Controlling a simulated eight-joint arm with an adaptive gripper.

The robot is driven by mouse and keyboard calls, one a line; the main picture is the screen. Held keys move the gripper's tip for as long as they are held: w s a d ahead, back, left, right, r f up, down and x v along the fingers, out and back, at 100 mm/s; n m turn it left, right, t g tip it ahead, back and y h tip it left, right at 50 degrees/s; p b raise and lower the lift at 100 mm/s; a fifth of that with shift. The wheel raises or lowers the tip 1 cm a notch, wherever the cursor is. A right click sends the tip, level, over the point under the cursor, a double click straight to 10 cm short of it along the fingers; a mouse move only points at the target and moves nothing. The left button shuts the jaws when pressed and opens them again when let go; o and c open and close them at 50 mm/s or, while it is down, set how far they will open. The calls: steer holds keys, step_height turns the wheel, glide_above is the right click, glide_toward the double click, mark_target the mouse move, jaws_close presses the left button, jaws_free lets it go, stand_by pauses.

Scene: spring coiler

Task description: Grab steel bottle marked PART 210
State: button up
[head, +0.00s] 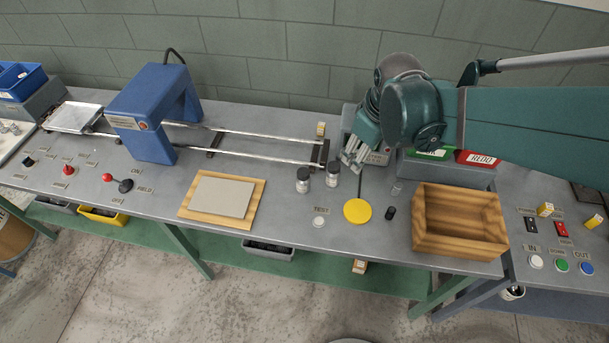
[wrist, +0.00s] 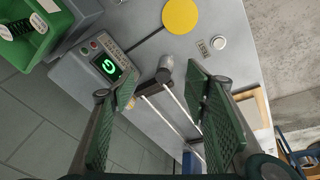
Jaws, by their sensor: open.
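Two small steel bottles stand side by side on the grey bench in the head view, a left one (head: 303,181) and a right one (head: 332,176). Both have dark tops and pale labels; no marking is readable, so I cannot tell which is PART 210. My gripper (head: 352,162) is open, just above and right of the right bottle. In the wrist view my gripper (wrist: 162,82) has its two green fingers spread and nothing held. One grey bottle (wrist: 166,68) shows beyond the gap between the fingertips; the other is not clearly seen and may be behind a finger.
Twin rails (head: 250,147) end behind the bottles. A lit display box (wrist: 108,66) stands near my gripper. A yellow disc (head: 357,211), a small black cylinder (head: 390,213) and a wooden box (head: 458,221) lie to the right. A wooden board (head: 222,197) is left.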

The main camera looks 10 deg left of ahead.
mark_target(304, 172)
steer(key=w+a+f+n+g, duration=0.1)
steer(key=a+f+n, duration=0.1)
steer(key=a+f, duration=0.3)
steer(key=w+a+f+n+g+p, duration=0.1)
steer(key=a+f+n, duration=0.2)
steer(key=a+f, duration=0.2)
steer(key=w+a+f+n+h, duration=0.1)
steer(key=a+f+n, duration=0.2)
steer(key=a+f, duration=0.2)
steer(key=shift+w+a+g+p, duration=0.1)
steer(key=shift+a+g+p, duration=0.25)
steer(key=shift+a, duration=0.55)
steer(key=shift+f, duration=0.15)
steer(key=shift+f, duration=1.2)
steer(key=shift+f, duration=0.1)
steer(key=shift+a+f+b, duration=0.1)
steer(key=shift+f+b, duration=0.3)
steer(key=shift+f, duration=2.1)
steer(key=c, duration=1.1)
